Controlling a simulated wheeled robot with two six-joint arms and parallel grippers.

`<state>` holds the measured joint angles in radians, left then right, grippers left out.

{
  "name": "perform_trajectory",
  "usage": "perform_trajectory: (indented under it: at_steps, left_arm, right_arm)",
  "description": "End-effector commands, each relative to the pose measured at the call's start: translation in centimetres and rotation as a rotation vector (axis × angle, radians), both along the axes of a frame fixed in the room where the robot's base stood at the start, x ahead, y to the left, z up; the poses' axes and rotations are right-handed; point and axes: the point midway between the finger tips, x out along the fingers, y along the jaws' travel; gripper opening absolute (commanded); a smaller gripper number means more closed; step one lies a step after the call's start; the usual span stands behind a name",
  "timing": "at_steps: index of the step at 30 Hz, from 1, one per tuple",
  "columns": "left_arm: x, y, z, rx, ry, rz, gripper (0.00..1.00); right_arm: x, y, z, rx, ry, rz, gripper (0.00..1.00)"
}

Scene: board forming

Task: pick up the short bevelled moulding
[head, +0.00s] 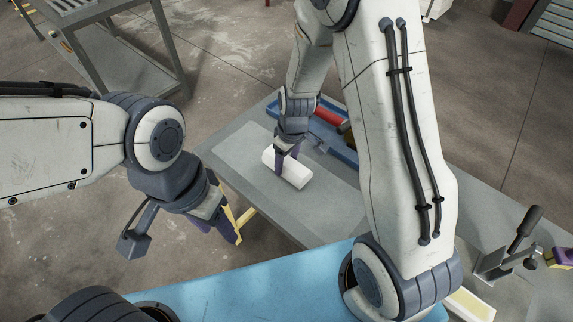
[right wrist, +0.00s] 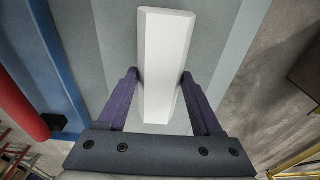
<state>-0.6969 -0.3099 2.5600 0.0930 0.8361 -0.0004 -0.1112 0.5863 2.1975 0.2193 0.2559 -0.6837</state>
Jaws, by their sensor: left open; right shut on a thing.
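The short bevelled moulding is a white block (head: 297,175) with bevelled long edges, over the grey mat on the workbench. It also shows in the right wrist view (right wrist: 165,45), running away from the palm. My right gripper (head: 280,163) is over its left part and shut on it, with one purple finger on each long side in the right wrist view (right wrist: 160,76). I cannot tell whether the moulding touches the mat. My left gripper (head: 222,222) is open and empty, off the bench's left edge and apart from the moulding.
A blue tray (head: 341,152) with a red cylinder (head: 328,117) lies just behind the moulding. A toggle clamp (head: 512,252) stands at the right. A blue surface (head: 240,285) is in front. The grey mat (head: 325,213) is bare around the moulding.

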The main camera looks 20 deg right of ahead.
Motion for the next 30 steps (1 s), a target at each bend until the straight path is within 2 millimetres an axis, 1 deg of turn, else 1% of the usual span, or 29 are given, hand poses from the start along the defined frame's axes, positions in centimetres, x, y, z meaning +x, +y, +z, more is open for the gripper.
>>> perform_trajectory:
  at_steps: [1, 2, 5, 12, 15, 18, 24, 30]
  left_arm:
    - [0.0, 0.0, 0.0, 0.000, 0.000, 0.000, 0.50]
    - [0.0, 0.0, 0.0, 0.000, 0.000, 0.000, 0.50]
    - [0.0, 0.0, -0.7, 0.000, 0.000, 0.000, 0.50]
    - [0.0, 0.0, -1.4, 0.000, 0.000, 0.000, 0.50]
    - [0.0, 0.0, -1.6, 0.000, 0.000, 0.000, 0.50]
    - [0.0, 0.0, -1.6, 0.000, 0.000, 0.000, 0.50]
    - [0.0, 0.0, -1.7, 0.000, 0.000, 0.000, 0.50]
    - [0.0, 0.0, -1.7, 0.000, 0.000, 0.000, 0.50]
  right_arm:
    - [0.2, 0.0, 1.2, 0.001, -0.008, 0.001, 0.00]
    - [0.2, 0.0, 1.9, 0.000, -0.008, 0.001, 0.00]
    - [-1.0, -2.1, 2.8, 0.000, -0.005, -0.008, 0.00]
    - [-3.6, -6.8, 6.1, 0.000, -0.005, -0.007, 0.00]
    - [-4.4, -8.3, 7.1, 0.000, -0.005, -0.007, 0.00]
    - [-5.0, -9.4, 7.9, 0.000, -0.004, -0.004, 0.00]
    - [-5.5, -10.3, 8.5, 0.000, -0.001, -0.001, 0.00]
    - [-5.6, -10.3, 8.6, 0.000, 0.000, 0.000, 0.00]
